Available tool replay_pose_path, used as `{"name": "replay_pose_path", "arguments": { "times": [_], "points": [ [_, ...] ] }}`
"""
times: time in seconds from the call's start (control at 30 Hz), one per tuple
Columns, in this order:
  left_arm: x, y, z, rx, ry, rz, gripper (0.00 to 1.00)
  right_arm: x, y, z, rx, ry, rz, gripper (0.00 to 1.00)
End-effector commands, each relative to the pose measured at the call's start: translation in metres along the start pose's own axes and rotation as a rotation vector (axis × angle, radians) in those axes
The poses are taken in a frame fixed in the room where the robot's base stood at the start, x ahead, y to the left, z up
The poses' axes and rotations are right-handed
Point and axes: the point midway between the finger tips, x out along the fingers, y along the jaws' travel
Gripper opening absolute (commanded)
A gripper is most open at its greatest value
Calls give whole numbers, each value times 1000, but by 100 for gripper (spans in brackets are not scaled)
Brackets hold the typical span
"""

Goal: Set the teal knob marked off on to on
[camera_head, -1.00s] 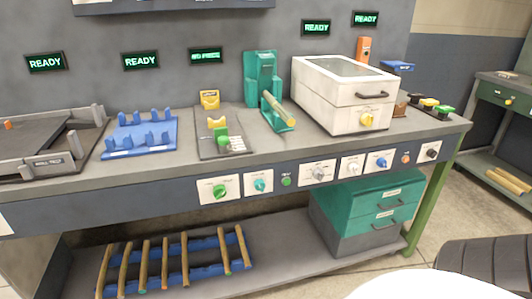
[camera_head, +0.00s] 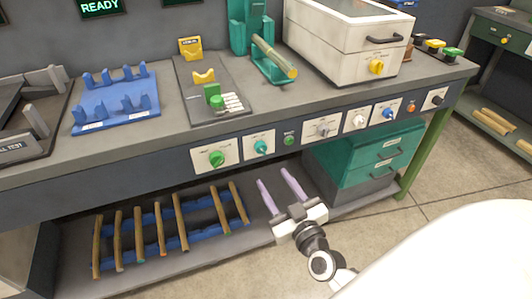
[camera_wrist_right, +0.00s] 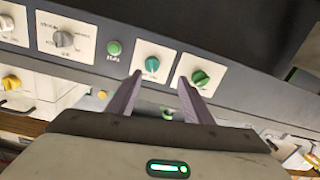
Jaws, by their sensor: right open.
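The teal knob (camera_head: 261,147) sits on a white plate on the front panel of the bench, right of a green knob (camera_head: 217,158). It also shows in the right wrist view (camera_wrist_right: 152,64), near the left fingertip. The lettering on its plate is too small to read. My right gripper (camera_head: 274,177) is open and empty, with its two pale purple fingers pointing at the panel from below and in front of the teal knob. In the right wrist view its fingertips (camera_wrist_right: 160,77) look apart from the knob. My left gripper is not in view.
Right of the teal knob are a green button (camera_head: 289,140), a grey knob (camera_head: 323,129) and further controls. A teal drawer unit (camera_head: 372,158) and a blue rack (camera_head: 150,222) with wooden sticks stand on the lower shelf. The space before the panel is clear.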

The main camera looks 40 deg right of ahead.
Motion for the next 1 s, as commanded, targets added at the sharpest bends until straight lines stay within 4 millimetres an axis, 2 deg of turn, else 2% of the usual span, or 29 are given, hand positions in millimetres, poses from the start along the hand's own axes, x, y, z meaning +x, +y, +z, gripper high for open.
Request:
{"name": "replay_pose_path", "arguments": {
  "times": [0.1, 0.6, 0.8, 1.0],
  "points": [
    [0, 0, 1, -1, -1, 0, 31, 12, 14, -4, -7, 17, 48, 46],
    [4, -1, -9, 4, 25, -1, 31, 94, 17, -5, -9, 17, 45, 46],
    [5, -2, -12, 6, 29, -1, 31, 106, 17, -6, -8, 17, 44, 46],
    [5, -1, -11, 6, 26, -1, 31, 107, 17, -6, -9, 16, 44, 46]
  ]
}}
